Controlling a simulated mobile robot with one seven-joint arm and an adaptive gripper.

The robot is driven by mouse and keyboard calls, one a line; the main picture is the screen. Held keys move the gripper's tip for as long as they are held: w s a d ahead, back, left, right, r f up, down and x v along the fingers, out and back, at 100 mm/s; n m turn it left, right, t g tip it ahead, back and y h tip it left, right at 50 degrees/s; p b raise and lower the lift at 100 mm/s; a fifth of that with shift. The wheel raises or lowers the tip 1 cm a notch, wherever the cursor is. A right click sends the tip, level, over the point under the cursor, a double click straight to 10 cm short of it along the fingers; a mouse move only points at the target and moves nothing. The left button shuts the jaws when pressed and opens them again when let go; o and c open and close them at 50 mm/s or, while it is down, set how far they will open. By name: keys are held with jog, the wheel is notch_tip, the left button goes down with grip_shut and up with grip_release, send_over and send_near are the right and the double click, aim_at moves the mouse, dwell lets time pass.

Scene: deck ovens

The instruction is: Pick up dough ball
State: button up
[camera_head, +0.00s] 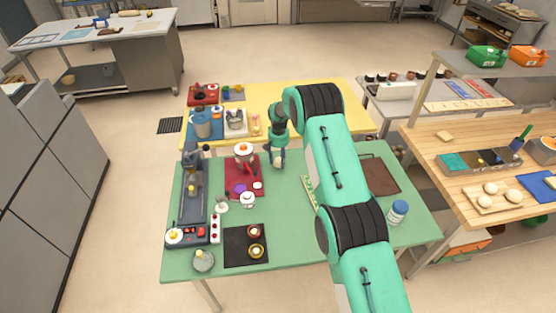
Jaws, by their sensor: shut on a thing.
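My gripper (278,163) points down over the middle of the green table, right of the red mat. It is shut on a small pale thing at its fingertips, which looks like a dough ball (279,163). The thing is tiny here and partly hidden by the fingers. I cannot tell whether it touches the table. Several round pale dough balls (490,188) also sit on a wooden board on the counter at the right.
The red mat (234,190) with pots and small dishes is close left of my gripper. A black mat (236,258) with small bowls lies in front. A brown board (380,176) and a blue-capped jar (398,212) are at the right. The table's middle front is clear.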

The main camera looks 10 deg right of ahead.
jog(key=s, duration=0.4)
jog(key=s+r, duration=0.1)
jog(key=s, duration=0.4)
jog(key=s+d, duration=0.1)
jog(key=s, duration=0.4)
jog(key=shift+r+b, duration=0.2)
jog(key=shift+b, duration=0.15)
jog(key=shift+s, duration=0.1)
